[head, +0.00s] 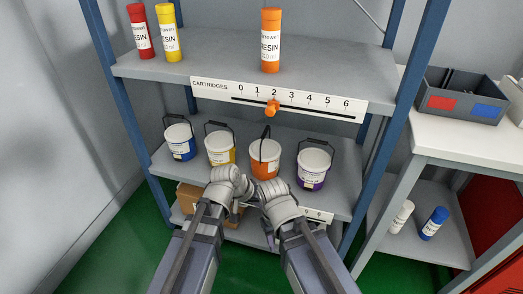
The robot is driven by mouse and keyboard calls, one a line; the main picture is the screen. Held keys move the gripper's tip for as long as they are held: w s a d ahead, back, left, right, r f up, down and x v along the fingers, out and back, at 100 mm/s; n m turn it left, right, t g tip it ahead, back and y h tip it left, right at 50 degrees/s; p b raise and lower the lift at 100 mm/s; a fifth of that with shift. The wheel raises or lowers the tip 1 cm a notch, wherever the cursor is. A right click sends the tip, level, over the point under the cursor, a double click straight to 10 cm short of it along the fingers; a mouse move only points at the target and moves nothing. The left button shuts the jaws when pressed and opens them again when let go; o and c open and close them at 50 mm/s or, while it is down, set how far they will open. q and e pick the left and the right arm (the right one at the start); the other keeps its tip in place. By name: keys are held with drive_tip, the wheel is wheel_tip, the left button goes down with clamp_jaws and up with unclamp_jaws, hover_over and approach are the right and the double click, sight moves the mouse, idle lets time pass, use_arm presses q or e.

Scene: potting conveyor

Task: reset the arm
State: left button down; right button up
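Both my arms reach forward from the bottom of the head view. My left gripper (233,181) and my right gripper (271,188) are close together in front of the lower shelf. Their fingers are hidden or too small to make out, so I cannot tell whether they are open or shut. No object clearly shows in either one. Whether they touch the buckets behind them cannot be told.
The shelf rack (215,68) holds red, yellow and orange resin cartridges above, and blue, yellow, orange and purple buckets below. The orange pointer (272,107) on the cartridge scale (330,103) stands at 2. A white bench (455,140) with a grey bin (465,92) stands right.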

use_arm(q)
drive_tip(key=s+a+f+m+g+y+p, duration=0.1)
drive_tip(key=s+a+g+y, duration=0.3)
drive_tip(key=s+a+y, duration=0.55)
wheel_tip(320, 180, up, 33)
drive_tip(key=s+d+h+p, duration=0.2)
drive_tip(key=h+p, duration=0.1)
drive_tip(key=p, duration=3)
drive_tip(key=shift+d+t+p, duration=0.15)
drive_tip(key=shift+t+p, duration=0.15)
drive_tip(key=shift+p, duration=0.1)
drive_tip(key=shift+h, duration=0.25)
drive_tip(key=shift+d, duration=0.1)
